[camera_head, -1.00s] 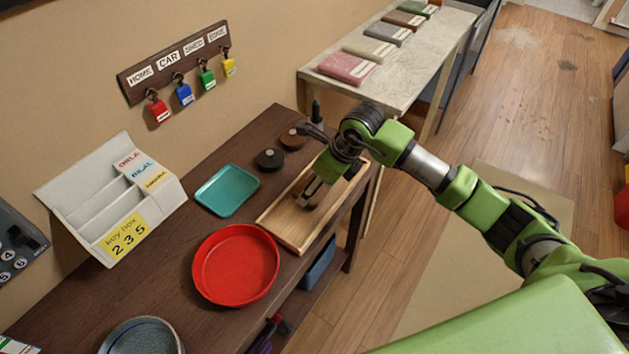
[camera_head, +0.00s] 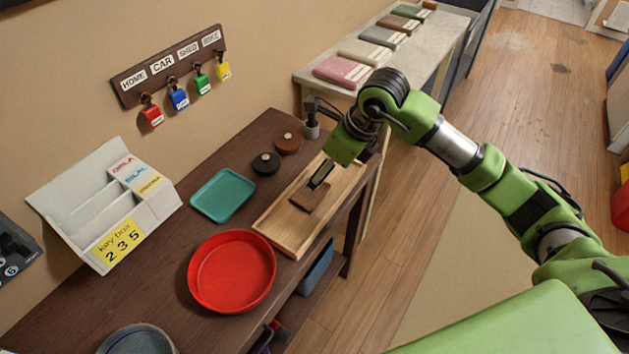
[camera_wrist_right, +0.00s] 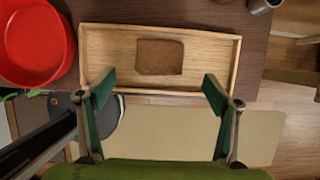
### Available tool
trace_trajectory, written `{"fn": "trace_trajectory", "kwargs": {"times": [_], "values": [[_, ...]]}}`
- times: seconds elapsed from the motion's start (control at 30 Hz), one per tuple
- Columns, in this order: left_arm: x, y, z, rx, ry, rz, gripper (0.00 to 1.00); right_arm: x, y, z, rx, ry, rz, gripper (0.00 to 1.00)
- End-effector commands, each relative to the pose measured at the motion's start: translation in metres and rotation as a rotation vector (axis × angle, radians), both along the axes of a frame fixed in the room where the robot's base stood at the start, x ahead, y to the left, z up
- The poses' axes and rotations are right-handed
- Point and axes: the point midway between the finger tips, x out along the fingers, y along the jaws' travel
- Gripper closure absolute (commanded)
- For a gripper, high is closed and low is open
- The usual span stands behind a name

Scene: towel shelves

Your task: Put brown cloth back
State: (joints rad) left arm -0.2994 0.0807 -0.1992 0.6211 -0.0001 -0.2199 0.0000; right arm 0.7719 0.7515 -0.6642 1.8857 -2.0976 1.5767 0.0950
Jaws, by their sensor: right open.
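A small brown cloth (camera_head: 309,198) lies flat in the light wooden tray (camera_head: 277,236) on the dark table. It also shows in the right wrist view (camera_wrist_right: 159,57), in the upper middle of the tray (camera_wrist_right: 207,35). My right gripper (camera_head: 322,176) is above the cloth, and in the wrist view its green fingers (camera_wrist_right: 159,92) are spread wide with nothing between them. The cloth lies beyond the fingertips in that view. My left gripper is not in view.
A red round dish (camera_head: 232,271) and a teal tray (camera_head: 223,195) stand left of the wooden tray. Two round dark-and-brown items (camera_head: 266,163) (camera_head: 287,143) sit behind. On a pale bench (camera_head: 320,83), several folded cloths lie in a row, including a pink one (camera_head: 342,71).

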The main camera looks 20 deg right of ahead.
Motion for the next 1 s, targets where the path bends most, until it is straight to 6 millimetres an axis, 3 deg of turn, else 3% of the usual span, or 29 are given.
{"fn": "trace_trajectory", "kwargs": {"times": [0.1,0.27,0.8,0.9,0.97,1.0], "values": [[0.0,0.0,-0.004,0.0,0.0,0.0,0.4,-0.006,-0.005,0.018,-0.001,-0.002,0.0,0.18],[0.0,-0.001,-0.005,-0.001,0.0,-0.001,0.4,-0.01,-0.008,0.031,0.0,0.0,0.0,0.18],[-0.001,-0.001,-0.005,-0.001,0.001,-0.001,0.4,-0.012,-0.008,0.033,0.003,0.002,0.002,0.18],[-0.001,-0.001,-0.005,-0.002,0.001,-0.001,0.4,-0.015,0.008,0.031,0.054,0.0,0.023,0.18],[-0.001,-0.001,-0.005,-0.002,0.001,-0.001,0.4,-0.019,0.031,0.03,0.127,-0.004,0.051,0.18],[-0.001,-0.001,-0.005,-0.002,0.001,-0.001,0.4,-0.024,0.052,0.031,0.196,-0.006,0.075,0.18]]}}
